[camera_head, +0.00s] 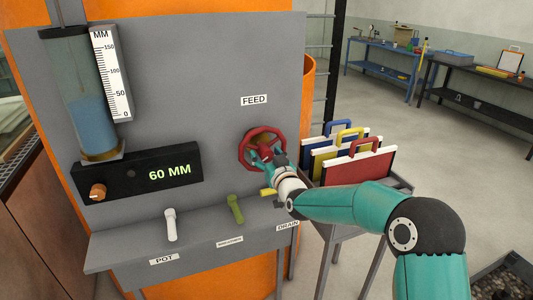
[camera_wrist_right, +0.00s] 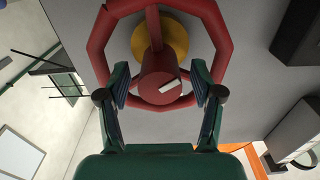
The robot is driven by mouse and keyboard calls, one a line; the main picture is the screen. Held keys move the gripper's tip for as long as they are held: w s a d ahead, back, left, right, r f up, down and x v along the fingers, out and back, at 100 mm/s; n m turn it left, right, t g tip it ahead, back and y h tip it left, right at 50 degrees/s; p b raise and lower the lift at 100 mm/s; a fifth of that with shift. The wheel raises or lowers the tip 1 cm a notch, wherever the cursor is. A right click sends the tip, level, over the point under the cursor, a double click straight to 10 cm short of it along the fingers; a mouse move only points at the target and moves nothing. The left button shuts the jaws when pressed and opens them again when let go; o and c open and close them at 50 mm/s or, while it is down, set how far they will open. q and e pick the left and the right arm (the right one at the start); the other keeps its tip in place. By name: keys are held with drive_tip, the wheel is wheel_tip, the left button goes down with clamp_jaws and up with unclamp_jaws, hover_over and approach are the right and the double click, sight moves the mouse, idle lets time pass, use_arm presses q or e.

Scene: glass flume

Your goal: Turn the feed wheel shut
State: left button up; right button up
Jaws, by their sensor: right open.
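The red feed wheel (camera_head: 243,150) is mounted on the grey panel under the FEED label (camera_head: 254,100). It fills the top of the right wrist view (camera_wrist_right: 97,45), with a red hub (camera_wrist_right: 160,80) bearing a white mark and a yellow piece behind it. My right gripper (camera_head: 268,157) is at the wheel's front. In the right wrist view its two fingers (camera_wrist_right: 160,88) stand apart on either side of the hub, with a gap on each side. My left gripper is not in view.
A display (camera_head: 168,174) reads 60 MM beside a glass gauge tube (camera_head: 88,115) holding blue liquid. White (camera_head: 170,224) and green (camera_head: 236,209) levers sit below on a ledge. Coloured binders (camera_head: 358,167) stand on a cart right of the panel, close to my right arm.

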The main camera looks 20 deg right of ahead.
drive_tip(key=shift+s+r, duration=0.1)
clamp_jaws()
drive_tip(key=shift+a, duration=0.1)
idle(0.3)
